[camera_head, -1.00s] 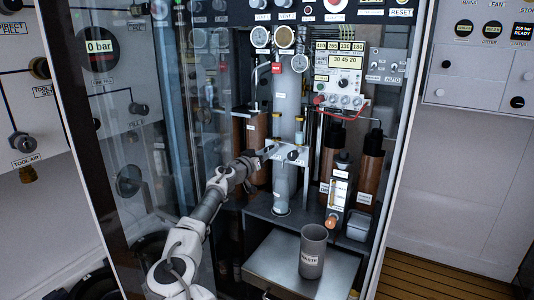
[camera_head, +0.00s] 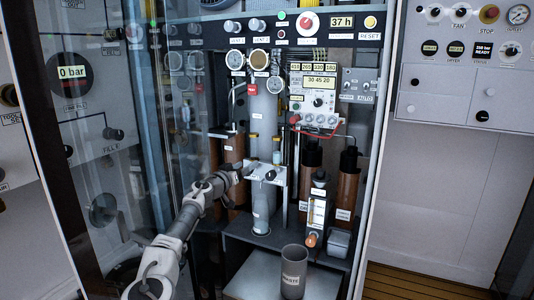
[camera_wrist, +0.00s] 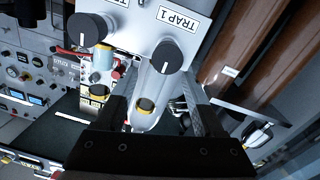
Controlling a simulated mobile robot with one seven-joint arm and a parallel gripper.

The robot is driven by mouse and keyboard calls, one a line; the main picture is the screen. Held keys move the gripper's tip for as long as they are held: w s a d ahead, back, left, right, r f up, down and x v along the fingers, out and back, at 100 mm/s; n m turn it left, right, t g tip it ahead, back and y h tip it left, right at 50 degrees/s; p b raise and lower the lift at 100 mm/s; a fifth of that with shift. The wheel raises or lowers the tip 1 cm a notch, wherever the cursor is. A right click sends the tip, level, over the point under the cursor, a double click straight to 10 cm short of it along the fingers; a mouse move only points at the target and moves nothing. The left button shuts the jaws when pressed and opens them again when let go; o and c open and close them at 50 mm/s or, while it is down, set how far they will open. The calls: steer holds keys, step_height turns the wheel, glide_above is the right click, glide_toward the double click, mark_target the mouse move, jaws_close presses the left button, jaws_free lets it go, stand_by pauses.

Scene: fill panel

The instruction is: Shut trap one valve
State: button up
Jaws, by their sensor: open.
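A white valve plate (camera_head: 280,178) is fixed across a clear upright column in the cabinet. In the wrist view the plate (camera_wrist: 140,20) carries two round black knobs with white pointer marks. The knob (camera_wrist: 167,56) beside the "TRAP 1" label is right of centre; its mark runs roughly up and down in the picture. The other knob (camera_wrist: 84,29) is at upper left. My gripper (camera_wrist: 152,105) is open, its fingers apart below the TRAP 1 knob in the picture, with nothing clearly between them. In the head view my gripper (camera_head: 240,170) is left of the plate. Contact cannot be told.
A grey waste cup (camera_head: 293,275) stands on the shelf below right. Brown cylinders (camera_head: 347,185) and a small flow meter (camera_head: 316,210) stand right of the column. A clear door panel (camera_head: 120,130) is at left. A red hose (camera_head: 320,131) hangs below the meter box.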

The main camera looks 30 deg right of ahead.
steer(key=s+d+r+p, duration=0.3)
steer(key=s+d+r, duration=0.5)
steer(key=shift+s+r, duration=0.15)
steer(key=shift+s, duration=0.1)
stand_by(0.4)
